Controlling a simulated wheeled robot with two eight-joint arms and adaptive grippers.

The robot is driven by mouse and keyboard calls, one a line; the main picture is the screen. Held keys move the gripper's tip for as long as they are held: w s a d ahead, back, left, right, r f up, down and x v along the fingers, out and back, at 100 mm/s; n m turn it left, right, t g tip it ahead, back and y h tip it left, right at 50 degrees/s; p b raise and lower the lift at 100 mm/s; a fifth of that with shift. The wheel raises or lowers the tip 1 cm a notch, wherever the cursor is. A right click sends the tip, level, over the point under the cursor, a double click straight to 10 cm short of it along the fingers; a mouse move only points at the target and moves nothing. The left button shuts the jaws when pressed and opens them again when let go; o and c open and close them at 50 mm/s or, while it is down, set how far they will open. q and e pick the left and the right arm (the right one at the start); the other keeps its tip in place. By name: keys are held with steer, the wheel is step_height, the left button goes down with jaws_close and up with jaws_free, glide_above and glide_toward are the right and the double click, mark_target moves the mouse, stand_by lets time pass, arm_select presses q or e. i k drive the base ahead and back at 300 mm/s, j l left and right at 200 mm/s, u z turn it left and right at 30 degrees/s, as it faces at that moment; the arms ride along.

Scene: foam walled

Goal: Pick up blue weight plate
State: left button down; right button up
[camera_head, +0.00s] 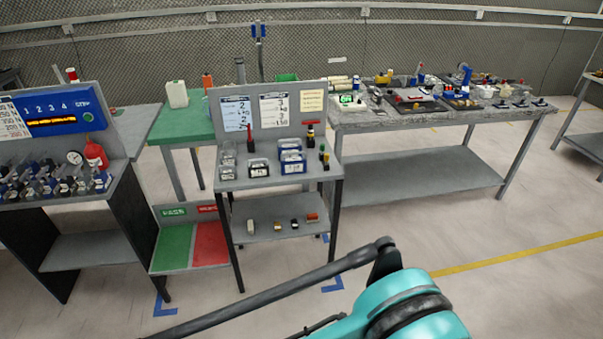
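I cannot make out a blue weight plate for certain at this size. Blue-edged items (291,158) sit in the middle of the grey stand's top (235,181), beside small clear-and-dark boxes (259,168). Several small dark, silver and blue pieces (60,182) stand in rows on the left bench. A teal and black part of my own body fills the bottom right, with a long dark bar reaching left from it. Neither gripper's fingers show, so I see nothing held.
A blue panel (52,113) stands behind the left bench. Green and red pads (172,248) lie low between the left bench and the stand. A long grey table (445,116) with many items runs along the back right. The floor (480,225) at right is clear.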

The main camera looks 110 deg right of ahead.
mark_target(291, 165)
steer(key=z, duration=3.05)
